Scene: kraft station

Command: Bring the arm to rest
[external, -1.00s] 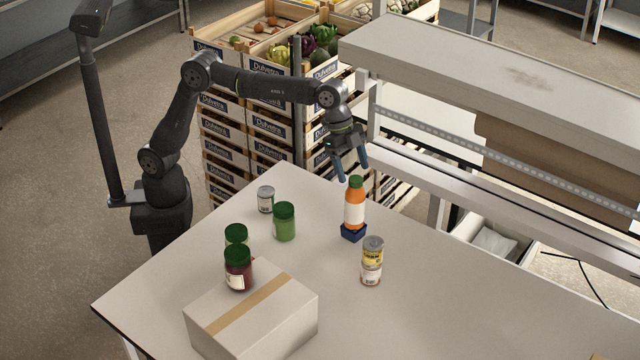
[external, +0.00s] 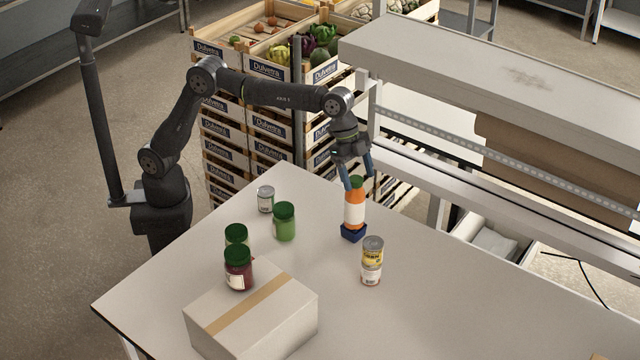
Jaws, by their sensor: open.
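My gripper (external: 360,187) is open, its two blue fingers pointing down. It is just above and around the upper part of an orange bottle with a green cap (external: 355,210). From this view I cannot tell whether the fingers touch the bottle. The bottle stands upright on a small dark blue block (external: 353,233) on the table. My arm reaches out over the table from its base at the left.
Crates (external: 265,130) and a shelf (external: 490,75) stand behind.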

